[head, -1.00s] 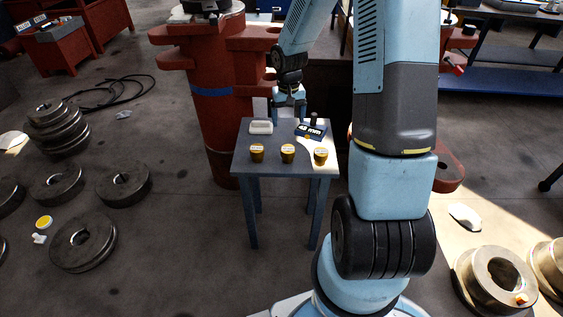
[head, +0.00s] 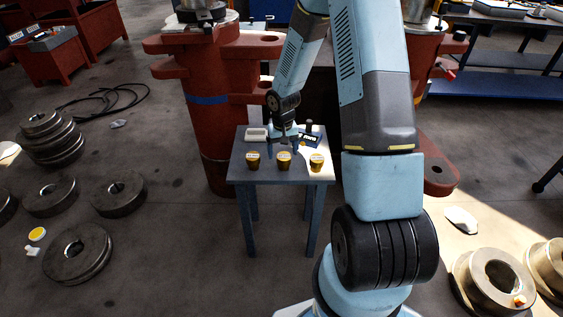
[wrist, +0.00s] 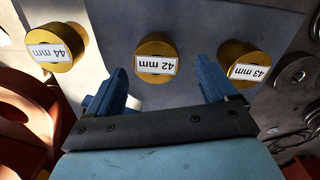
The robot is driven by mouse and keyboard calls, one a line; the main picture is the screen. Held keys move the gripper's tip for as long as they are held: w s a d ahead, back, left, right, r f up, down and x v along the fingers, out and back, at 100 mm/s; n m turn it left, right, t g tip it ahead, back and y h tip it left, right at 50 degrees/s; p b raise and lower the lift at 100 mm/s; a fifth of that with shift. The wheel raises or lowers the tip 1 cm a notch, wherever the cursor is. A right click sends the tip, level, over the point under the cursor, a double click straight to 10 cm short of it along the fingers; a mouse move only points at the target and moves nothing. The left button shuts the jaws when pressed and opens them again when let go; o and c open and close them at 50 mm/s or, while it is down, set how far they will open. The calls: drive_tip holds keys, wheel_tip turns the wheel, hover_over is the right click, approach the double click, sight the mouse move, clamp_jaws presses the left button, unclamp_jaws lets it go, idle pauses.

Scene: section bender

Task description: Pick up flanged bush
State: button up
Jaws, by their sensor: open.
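Three brass-coloured flanged bushes stand in a row near the front edge of the small table: a left one (head: 253,160), a middle one (head: 284,160) and a right one (head: 317,162). In the wrist view their labels appear upside down: 44 mm (wrist: 55,48), 42 mm (wrist: 155,58) and 43 mm (wrist: 244,62). My gripper (head: 283,142) is open and empty, just behind and above the middle bush. In the wrist view my gripper (wrist: 163,78) has its two blue fingers spread, with the 42 mm bush between and beyond the tips.
The blue-grey table (head: 272,178) also holds a white block (head: 256,134) at the back left and a dark-blue labelled stand (head: 310,136) at the back right, partly hidden by my arm. A red machine column (head: 212,115) stands behind the table.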

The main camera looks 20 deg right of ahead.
sight(284, 156)
drive_tip(key=shift+s+d+f, duration=0.1)
drive_tip(key=shift+s+f, duration=0.05)
drive_tip(key=shift+f, duration=1)
drive_tip(key=shift+s+f, duration=0.15)
drive_tip(key=shift+f, duration=1)
drive_tip(key=c, duration=1.3)
